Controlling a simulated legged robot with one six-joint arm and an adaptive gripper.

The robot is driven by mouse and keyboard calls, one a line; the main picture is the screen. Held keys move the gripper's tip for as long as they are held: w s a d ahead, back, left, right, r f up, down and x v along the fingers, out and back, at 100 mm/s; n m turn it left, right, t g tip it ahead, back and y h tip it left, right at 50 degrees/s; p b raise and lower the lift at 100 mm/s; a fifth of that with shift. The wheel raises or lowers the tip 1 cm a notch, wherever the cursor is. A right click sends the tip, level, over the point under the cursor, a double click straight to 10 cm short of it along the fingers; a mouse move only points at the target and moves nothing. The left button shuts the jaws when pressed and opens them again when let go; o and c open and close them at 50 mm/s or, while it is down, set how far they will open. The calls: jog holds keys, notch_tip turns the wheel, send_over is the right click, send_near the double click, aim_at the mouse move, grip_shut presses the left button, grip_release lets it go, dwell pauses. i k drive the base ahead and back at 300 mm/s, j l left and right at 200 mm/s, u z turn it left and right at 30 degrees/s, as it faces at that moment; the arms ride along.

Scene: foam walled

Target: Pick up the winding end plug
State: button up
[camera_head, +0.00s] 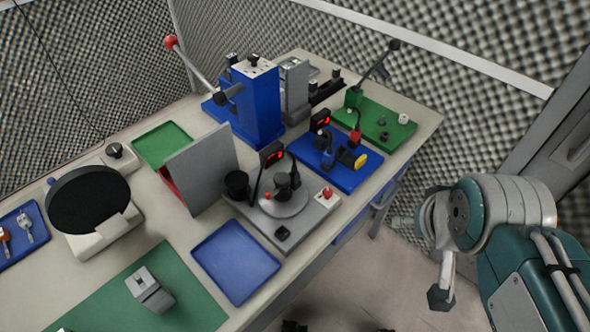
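I cannot tell for sure which thing is the winding end plug. Candidates are small: a white ring-like part (403,118) and a white part (382,121) on the green plate (372,135) at the back right, and a black piece (283,183) on the round disc of the grey winding unit (268,222). My gripper (440,292) is at the right, off the table's right edge and apart from everything on it. It is partly hidden by my arm, so its opening is unclear. I see nothing held in it.
The long table (140,214) carries a blue lever press (256,105), a green lever press (353,100), a blue plate with a yellow-faced part (352,158), a grey upright panel (203,168), a blue tray (235,262) and a black round pad (88,200). Floor right of the table is open.

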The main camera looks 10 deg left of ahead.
aim_at(294, 175)
jog(key=i+l+u, duration=0.2)
jog(key=u, duration=0.2)
jog(key=i+l+u, duration=0.25)
jog(key=u, duration=0.15)
jog(key=i+l+u, duration=0.15)
jog(key=l+u, duration=0.25)
jog(key=j, duration=0.1)
